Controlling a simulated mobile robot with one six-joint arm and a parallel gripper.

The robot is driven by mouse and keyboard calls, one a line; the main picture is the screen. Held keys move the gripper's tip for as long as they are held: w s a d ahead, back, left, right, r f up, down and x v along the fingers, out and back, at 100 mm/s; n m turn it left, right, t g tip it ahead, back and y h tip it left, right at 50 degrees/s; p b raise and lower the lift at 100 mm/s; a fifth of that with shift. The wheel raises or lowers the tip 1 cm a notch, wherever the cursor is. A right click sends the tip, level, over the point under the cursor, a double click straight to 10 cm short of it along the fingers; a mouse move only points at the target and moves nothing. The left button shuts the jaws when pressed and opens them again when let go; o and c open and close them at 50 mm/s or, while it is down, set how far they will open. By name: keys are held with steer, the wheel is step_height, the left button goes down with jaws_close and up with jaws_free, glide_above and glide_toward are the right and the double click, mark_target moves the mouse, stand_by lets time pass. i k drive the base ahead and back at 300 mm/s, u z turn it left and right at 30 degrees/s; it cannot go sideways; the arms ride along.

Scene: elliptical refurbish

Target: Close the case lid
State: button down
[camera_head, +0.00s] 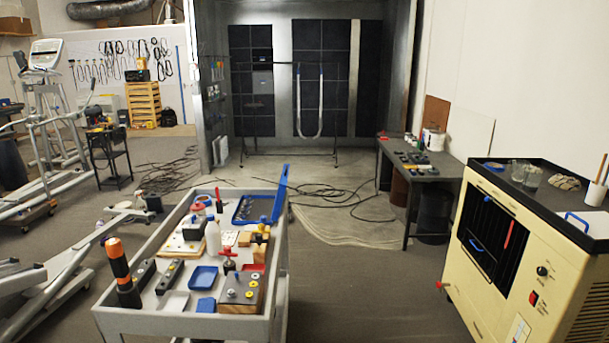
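A blue case (240,215) lies at the far right corner of the grey cart's top, with small items inside it that are too small to make out. Its blue lid (280,192) is open. The lid stands up steeply on the case's right side, close to the cart's right rim, and leans slightly to the right. My gripper is not in view.
The grey cart (193,326) is crowded with bottles, a white bottle (213,238), blue trays (203,278), a wooden block with knobs (241,292) and a tall orange-and-black object (118,265). A cream cabinet (510,262) stands at right. Cables (335,200) lie on the floor behind.

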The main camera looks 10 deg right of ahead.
mark_target(283, 184)
steer(key=u, duration=0.15)
steer(key=i, duration=0.95)
steer(key=z, duration=0.8)
steer(key=k, duration=0.15)
steer(key=u, duration=2.95)
